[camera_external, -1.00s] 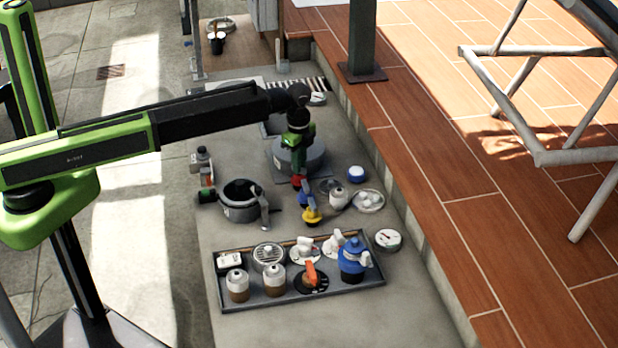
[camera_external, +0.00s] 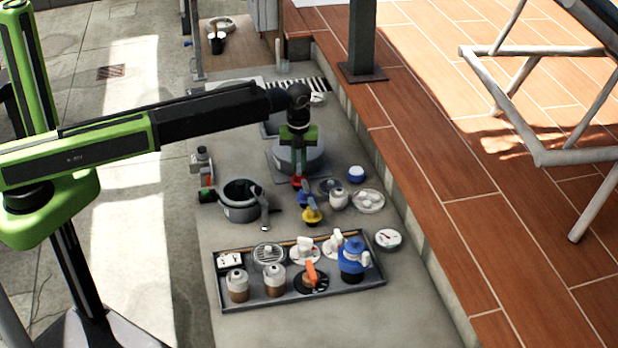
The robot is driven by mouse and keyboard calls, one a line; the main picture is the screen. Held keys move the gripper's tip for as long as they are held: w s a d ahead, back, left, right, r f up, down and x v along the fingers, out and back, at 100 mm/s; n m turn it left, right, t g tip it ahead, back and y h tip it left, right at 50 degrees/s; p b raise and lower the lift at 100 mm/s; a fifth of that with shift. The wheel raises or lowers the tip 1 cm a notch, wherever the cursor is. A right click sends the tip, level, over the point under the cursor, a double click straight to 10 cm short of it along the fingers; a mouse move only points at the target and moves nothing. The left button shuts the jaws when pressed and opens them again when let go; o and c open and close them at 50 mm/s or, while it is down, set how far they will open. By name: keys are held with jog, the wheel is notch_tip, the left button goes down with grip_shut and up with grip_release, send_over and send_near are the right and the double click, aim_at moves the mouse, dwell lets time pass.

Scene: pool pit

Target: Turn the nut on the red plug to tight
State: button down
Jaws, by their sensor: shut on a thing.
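The red plug (camera_external: 297,182) shows as a small red patch in front of a grey round housing (camera_external: 312,160). It is close to a blue part and a yellow part. My gripper (camera_external: 298,172) points straight down from the end of the arm, with its tips at the red plug. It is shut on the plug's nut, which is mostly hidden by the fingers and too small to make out. How tight the nut is cannot be told from this view.
A blue-handled part (camera_external: 307,199) and a yellow part (camera_external: 312,215) are just in front of the plug. A dark pot (camera_external: 240,200) stands to the left, a white jar (camera_external: 338,199) to the right. A tray (camera_external: 300,299) of several fittings is nearer the camera.

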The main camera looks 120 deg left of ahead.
aim_at(299, 167)
jog(key=m, duration=0.5)
jog(key=shift+m, duration=2.5)
jog(key=c, duration=1.4)
grip_release()
notch_tip(299, 167, up, 17)
jog(key=p, duration=1.7)
jog(key=shift+r, duration=0.2)
